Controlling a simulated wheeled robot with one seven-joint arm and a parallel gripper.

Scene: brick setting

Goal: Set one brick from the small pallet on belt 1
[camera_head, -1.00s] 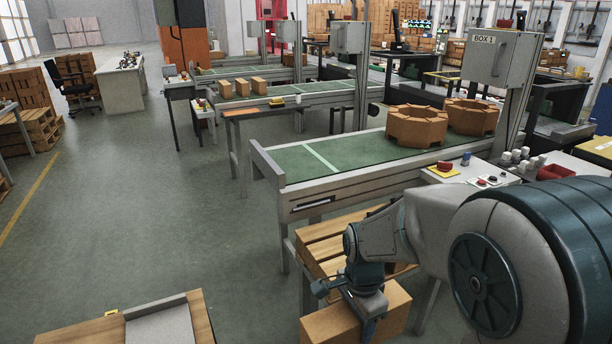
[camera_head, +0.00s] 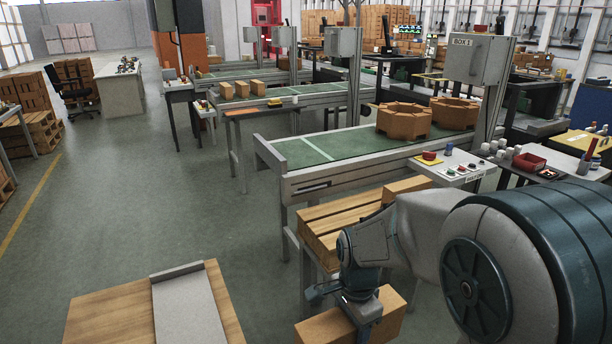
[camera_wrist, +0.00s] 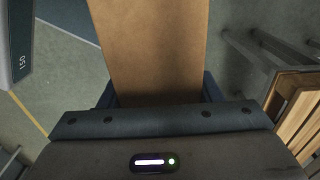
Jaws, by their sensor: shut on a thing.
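My gripper (camera_head: 362,308) is shut on a tan brick (camera_head: 393,312), low in front of me and clear of the floor. The brick also fills the upper middle of the wrist view (camera_wrist: 150,45), between the jaws. The small wooden pallet (camera_head: 338,228) stands behind my gripper, beside the near belt, partly hidden by my arm. Another brick (camera_head: 407,186) shows at its far end. The near conveyor, next to the grey cabinet marked BOX 1 (camera_head: 478,59), has a green belt (camera_head: 300,153) with a pale cross line. My gripper is in front of and below this belt.
Two brown octagonal pieces (camera_head: 404,121) sit on the near belt's right part; its left part is bare. A control panel (camera_head: 450,166) juts from its near side. A wooden table with a grey plate (camera_head: 190,308) stands front left. Another belt behind carries several bricks (camera_head: 242,88).

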